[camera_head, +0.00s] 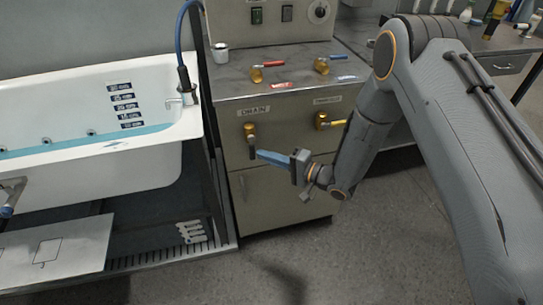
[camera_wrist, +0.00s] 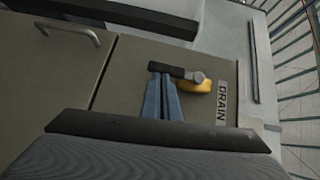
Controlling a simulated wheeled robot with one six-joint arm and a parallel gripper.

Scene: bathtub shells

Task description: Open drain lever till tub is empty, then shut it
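The drain lever (camera_head: 252,141) is a brass valve with a dark handle on the cabinet front, under the DRAIN label. Its handle hangs down. In the wrist view the dark handle (camera_wrist: 170,71) lies across the tips of my blue fingers. My gripper (camera_head: 262,155) reaches it from the right; its fingers (camera_wrist: 160,82) lie close together with tips at the handle's side, apparently touching, not clearly around it. The white tub (camera_head: 150,165) at left holds teal water (camera_head: 60,143), its surface near the lowest marks of the level scale (camera_head: 122,106).
A brass valve with a yellow handle (camera_head: 325,121) sits right of the drain lever. Valves with red (camera_head: 262,69) and blue (camera_head: 328,64) handles and a white cup (camera_head: 220,53) are on the cabinet top. Cabinet doors lie below. The floor (camera_head: 370,240) at right is clear.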

